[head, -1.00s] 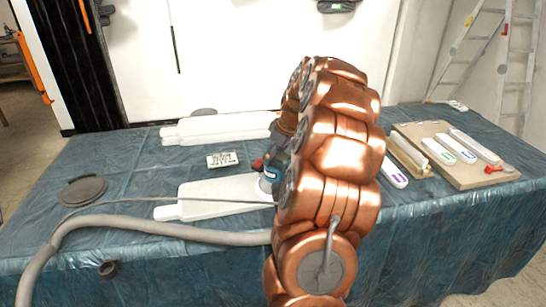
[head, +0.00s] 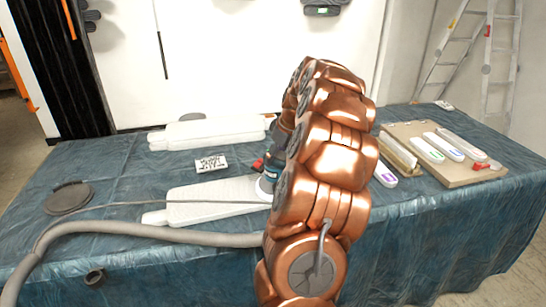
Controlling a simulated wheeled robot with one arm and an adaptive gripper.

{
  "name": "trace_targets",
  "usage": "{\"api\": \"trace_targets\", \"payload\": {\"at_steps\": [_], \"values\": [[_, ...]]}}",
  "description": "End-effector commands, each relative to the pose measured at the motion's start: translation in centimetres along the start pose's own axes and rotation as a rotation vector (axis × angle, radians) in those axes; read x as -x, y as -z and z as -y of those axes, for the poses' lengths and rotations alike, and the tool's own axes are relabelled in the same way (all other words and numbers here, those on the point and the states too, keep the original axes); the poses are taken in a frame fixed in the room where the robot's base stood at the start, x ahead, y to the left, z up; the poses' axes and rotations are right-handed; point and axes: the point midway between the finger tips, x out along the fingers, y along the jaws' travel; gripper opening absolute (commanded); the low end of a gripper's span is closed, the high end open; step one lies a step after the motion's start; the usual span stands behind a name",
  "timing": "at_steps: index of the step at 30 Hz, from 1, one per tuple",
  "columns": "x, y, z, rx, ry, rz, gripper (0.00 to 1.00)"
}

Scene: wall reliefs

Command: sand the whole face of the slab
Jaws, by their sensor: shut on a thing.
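The slab (head: 205,203) is white and flat with a narrow neck at its left end. It lies on the blue-covered table, and its right end is hidden by the sander and my arm. The sander (head: 269,178), dark and blue with a red part and a pale round pad, is at the slab's right part. I cannot tell whether its pad touches the face. My gripper (head: 282,134) shows only as a dark part above the sander, beside my copper arm. It is shut on the sander, with its fingers mostly hidden.
A grey hose (head: 150,231) crosses the table's front left. A second white piece (head: 205,134) lies behind the slab, near a printed card (head: 211,163). A dark round disc (head: 68,198) lies at left. A board (head: 455,165) with sanding blocks stands at right.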

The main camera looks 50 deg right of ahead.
Motion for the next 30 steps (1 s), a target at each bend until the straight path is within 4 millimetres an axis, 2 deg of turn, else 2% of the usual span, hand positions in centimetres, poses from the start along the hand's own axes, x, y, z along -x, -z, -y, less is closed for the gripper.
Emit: {"api": "trace_targets", "payload": {"at_steps": [30], "values": [[0.9, -2.1, -3.0, -0.001, -0.004, -0.005, 0.00]]}}
